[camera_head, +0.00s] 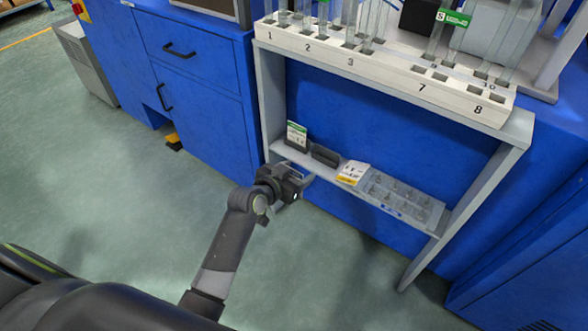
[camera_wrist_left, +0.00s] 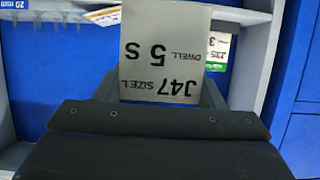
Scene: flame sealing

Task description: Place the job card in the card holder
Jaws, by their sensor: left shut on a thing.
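The job card (camera_wrist_left: 160,45), pale with dark upside-down print reading "J47 SIZE L" and "DWELL 5 S", is between the fingers of my left gripper (camera_head: 300,181). In the left wrist view the card stands out beyond the gripper's dark body. In the head view the gripper is at the front edge of the low shelf, and the card is hard to make out. A dark, empty-looking block that looks like the card holder (camera_head: 325,155) lies on the shelf, a little beyond the gripper. My right gripper is not in view.
A green-topped card in a dark stand (camera_head: 297,135) is at the shelf's left end. A white and yellow card (camera_head: 352,173) and a clear tray of small parts (camera_head: 400,196) lie to the right. Above is a numbered white rack (camera_head: 390,75) with glass tubes.

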